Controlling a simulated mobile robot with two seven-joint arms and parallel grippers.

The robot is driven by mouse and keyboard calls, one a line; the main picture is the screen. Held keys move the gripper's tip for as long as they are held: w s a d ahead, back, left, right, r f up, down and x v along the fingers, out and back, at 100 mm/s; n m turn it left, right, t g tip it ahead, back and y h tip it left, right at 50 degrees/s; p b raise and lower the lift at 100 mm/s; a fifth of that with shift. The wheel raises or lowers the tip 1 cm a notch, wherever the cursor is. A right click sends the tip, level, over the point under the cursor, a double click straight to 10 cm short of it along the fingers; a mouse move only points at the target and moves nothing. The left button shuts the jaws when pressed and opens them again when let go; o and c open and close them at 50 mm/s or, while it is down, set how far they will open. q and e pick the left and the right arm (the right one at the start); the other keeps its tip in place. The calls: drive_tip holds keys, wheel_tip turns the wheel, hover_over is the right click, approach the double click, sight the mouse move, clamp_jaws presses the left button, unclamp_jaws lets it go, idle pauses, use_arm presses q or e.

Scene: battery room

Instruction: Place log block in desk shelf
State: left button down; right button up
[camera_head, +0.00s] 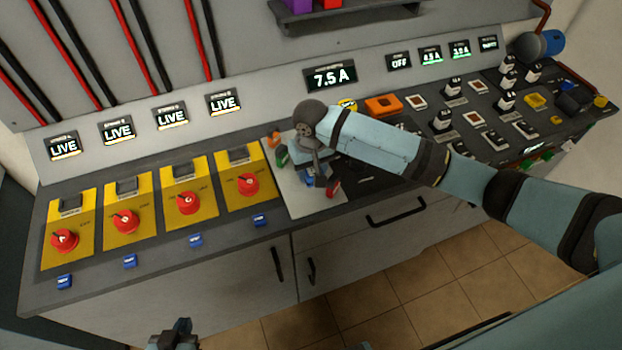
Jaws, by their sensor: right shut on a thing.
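My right gripper (320,181) points down over the pale mat (316,207) on the console top, its arm reaching in from the right. It is shut on a small block, mostly hidden by the fingers and wrist. A red piece (333,188) shows right at the fingertips; I cannot tell whether it is the held one. I cannot tell which piece is the log block. A dark shelf (350,16) is on the wall at the top, with a purple block (299,5) and a red block on it. My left gripper (176,335) is low at the bottom edge, partly cut off, holding nothing visible.
Small orange (274,139) and green (282,156) pieces are on the mat's left side. Yellow panels with red rotary knobs (188,203) stand to the left. Switches and an orange-framed device (383,106) are to the right. Tiled floor (400,290) lies in front of the cabinets.

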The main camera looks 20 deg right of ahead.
sight(311, 181)
drive_tip(key=shift+f, duration=2.55)
drive_tip(key=shift+f, duration=0.15)
drive_tip(key=o, duration=0.7)
drive_tip(key=shift+o, duration=0.2)
